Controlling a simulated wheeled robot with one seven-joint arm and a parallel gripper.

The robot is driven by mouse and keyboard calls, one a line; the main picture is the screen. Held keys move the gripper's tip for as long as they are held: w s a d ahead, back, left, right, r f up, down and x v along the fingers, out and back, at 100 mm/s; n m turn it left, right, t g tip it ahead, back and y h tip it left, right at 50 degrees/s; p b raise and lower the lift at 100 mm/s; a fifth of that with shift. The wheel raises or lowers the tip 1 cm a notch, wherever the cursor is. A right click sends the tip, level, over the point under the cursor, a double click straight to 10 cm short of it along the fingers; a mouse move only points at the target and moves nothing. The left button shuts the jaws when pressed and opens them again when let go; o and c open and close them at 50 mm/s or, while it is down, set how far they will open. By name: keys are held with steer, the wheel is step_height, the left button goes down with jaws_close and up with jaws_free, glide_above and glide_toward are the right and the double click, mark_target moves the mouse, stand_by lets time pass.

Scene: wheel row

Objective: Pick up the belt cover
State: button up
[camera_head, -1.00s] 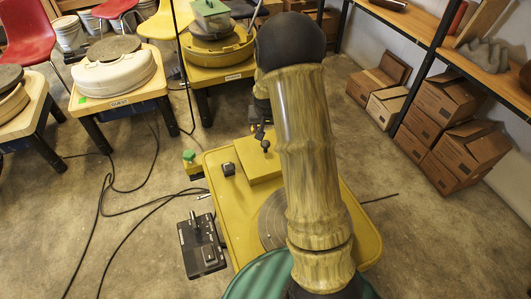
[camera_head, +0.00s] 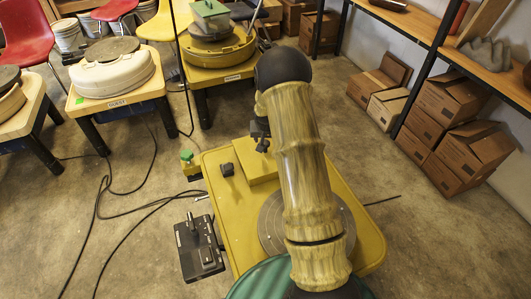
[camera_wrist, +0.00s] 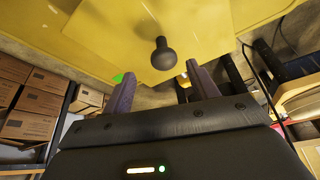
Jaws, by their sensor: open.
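The belt cover (camera_head: 262,171) is a raised yellow box on the yellow wheel table, with a dark round knob on top. In the wrist view the yellow cover (camera_wrist: 125,35) fills the upper middle, and its black knob (camera_wrist: 163,54) points toward my gripper. My gripper (camera_wrist: 160,72) is open and empty; its two fingers stand to either side of the knob's line, with the knob seen between and just beyond the tips. In the head view my gripper (camera_head: 260,133) is small and dark, close above the knob, partly hidden by my arm.
A black pedal box (camera_head: 199,247) and cables lie on the floor at left. Other wheels (camera_head: 112,73) stand behind; cartons (camera_head: 468,150) and shelves stand at right.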

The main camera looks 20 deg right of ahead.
mark_target(265, 141)
steer(key=b+x, duration=0.1)
steer(key=x, duration=0.1)
steer(key=b+x, duration=0.1)
steer(key=x, duration=0.2)
steer(key=shift+w+a, duration=0.25)
steer(key=shift+w, duration=0.1)
stand_by(0.3)
jaws_close()
